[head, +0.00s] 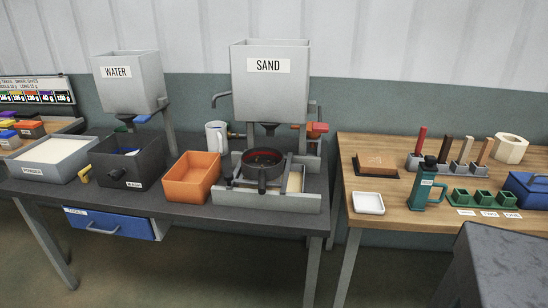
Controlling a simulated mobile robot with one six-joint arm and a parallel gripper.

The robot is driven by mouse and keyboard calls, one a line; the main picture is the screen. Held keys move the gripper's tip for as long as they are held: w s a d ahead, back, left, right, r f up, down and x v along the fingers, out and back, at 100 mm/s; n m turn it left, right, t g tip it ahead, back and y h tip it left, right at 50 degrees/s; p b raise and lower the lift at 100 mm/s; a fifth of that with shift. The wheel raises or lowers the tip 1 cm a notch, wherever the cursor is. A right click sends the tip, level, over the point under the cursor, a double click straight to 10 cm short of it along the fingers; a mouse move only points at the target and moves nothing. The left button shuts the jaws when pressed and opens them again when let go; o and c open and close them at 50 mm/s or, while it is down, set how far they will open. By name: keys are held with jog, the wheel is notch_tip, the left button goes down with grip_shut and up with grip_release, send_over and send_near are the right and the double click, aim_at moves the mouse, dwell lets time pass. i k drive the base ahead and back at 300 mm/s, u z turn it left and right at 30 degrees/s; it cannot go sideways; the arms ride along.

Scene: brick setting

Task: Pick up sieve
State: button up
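A dark round pan-shaped thing (262,179), which looks like the sieve, sits under the SAND hopper (268,95) on the grey table. It rests over a grey tray (292,201) with pale sand showing at its right side. Its inside looks dark reddish, and a short handle points toward the front. My gripper is not in view.
An orange bin (191,186) stands close left of the sieve, then a black bin (119,169) and a powder tray (30,170). A white mug (215,137) is behind. A wooden table (392,215) with small tools stands right; a dark block (500,265) fills the lower right.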

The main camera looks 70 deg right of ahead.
aim_at(263, 164)
jog(key=u, duration=0.3)
jog(key=k, duration=0.15)
jog(key=z, duration=2)
jog(key=k, duration=0.85)
jog(key=u, duration=0.2)
jog(key=i, duration=0.65)
